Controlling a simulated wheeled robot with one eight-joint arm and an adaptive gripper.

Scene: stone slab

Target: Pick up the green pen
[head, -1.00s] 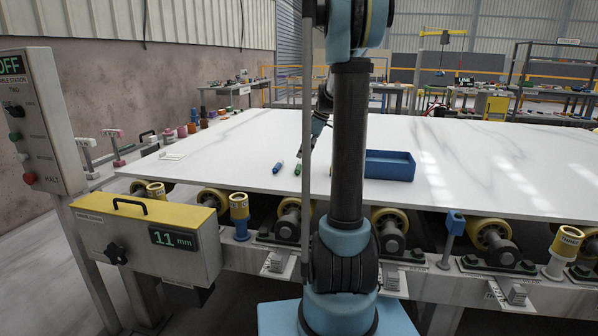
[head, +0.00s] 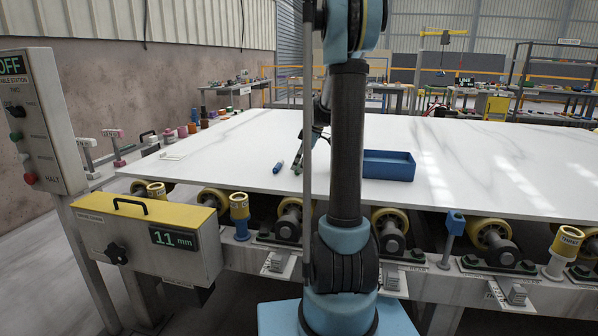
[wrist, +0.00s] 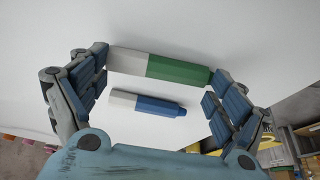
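The green pen (wrist: 178,68), green with a white part, lies on the white slab (wrist: 215,28). In the wrist view it spans the gap between my fingertips, its ends close to them; I cannot tell whether they touch. In the head view only a small bit of the green pen (head: 296,169) shows at my gripper's tip. My gripper (wrist: 158,72) is open, its fingers wide apart. In the head view my gripper (head: 300,158) is low over the slab, partly hidden by my arm. A smaller-looking blue pen (wrist: 155,105) lies parallel beside the green one.
The blue pen (head: 279,166) is left of my gripper in the head view. A blue open tray (head: 389,174) stands on the slab to the right. Several coloured containers (head: 192,126) stand beyond the slab's left edge. Most of the slab is clear.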

